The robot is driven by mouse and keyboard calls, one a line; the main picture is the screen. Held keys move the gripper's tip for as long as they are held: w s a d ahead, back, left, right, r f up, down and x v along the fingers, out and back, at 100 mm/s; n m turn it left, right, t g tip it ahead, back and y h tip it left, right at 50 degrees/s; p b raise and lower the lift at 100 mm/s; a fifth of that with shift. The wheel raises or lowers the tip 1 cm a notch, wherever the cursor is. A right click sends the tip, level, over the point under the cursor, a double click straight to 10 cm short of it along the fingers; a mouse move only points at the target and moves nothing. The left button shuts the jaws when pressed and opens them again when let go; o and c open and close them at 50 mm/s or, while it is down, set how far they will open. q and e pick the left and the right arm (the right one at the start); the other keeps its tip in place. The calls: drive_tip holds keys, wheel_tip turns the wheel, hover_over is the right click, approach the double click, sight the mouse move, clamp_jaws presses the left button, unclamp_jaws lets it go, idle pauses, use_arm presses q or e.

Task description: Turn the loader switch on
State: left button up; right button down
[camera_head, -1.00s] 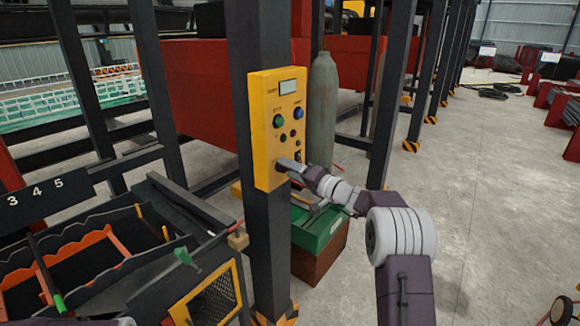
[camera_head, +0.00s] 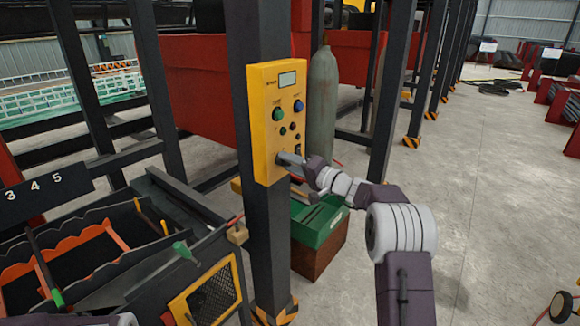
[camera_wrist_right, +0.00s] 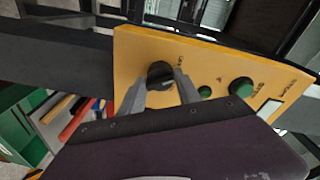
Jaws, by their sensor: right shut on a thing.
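The yellow control box (camera_head: 262,130) is mounted on a dark upright post, with a small display and several buttons on its face. The loader switch, a black rotary knob (camera_wrist_right: 160,72), sits near the box's end in the right wrist view. In the head view the knob is hidden by my right gripper (camera_head: 284,159), which is at the lower part of the panel. In the wrist view the right gripper's two fingers (camera_wrist_right: 160,92) are on either side of the knob, shut on it. My left gripper is out of view.
Green buttons (camera_wrist_right: 240,87) sit on the panel close to the fingers. The dark post (camera_head: 268,225) stands behind the box. A grey gas cylinder (camera_head: 323,105) and a green case (camera_head: 321,221) are close by. Open concrete floor (camera_head: 490,190) lies to the right.

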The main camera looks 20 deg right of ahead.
drive_tip(key=shift+w+d+r+m+g+y+p, duration=0.25)
drive_tip(key=shift+m+p, duration=0.6)
drive_tip(key=shift+m, duration=1.6)
drive_tip(key=shift+s+a+m+g+y+p, duration=0.1)
drive_tip(key=shift+s+a+m+g+p, duration=0.5)
drive_tip(key=shift+m, duration=1.9)
drive_tip(key=shift+w+d+r+m+g+y+p, duration=0.15)
drive_tip(key=shift+w+d+m+p, duration=0.65)
drive_tip(key=shift+m, duration=1.65)
drive_tip(key=shift+s+a+p, duration=0.3)
drive_tip(key=shift+s+p, duration=0.05)
drive_tip(key=c, duration=0.9)
unclamp_jaws()
drive_tip(key=shift+f, duration=0.2)
drive_tip(key=b+v, duration=0.2)
drive_tip(key=v, duration=0.7)
